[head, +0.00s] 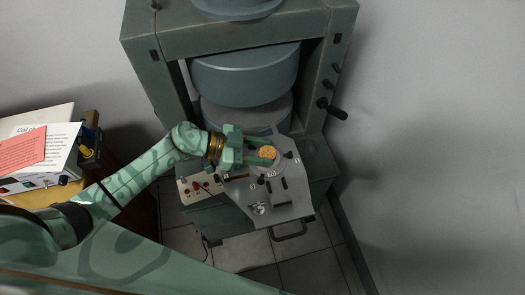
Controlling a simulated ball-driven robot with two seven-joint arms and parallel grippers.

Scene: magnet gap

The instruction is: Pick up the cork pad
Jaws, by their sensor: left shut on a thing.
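The cork pad (268,153) is a small, round, orange-tan disc in the head view, above the grey metal plate in front of the magnet. My left gripper (264,153) reaches in from the left with its green fingers shut on the cork pad. The fingers cover part of the pad's edge. I cannot tell how far the pad is above the plate. My right gripper is not in view.
The large grey-green magnet (246,75) stands behind the plate (285,206), which carries several small dark fittings. A control panel (197,188) with red knobs sits left of the plate. A wooden table (75,188) with papers is at far left. Tiled floor lies in front.

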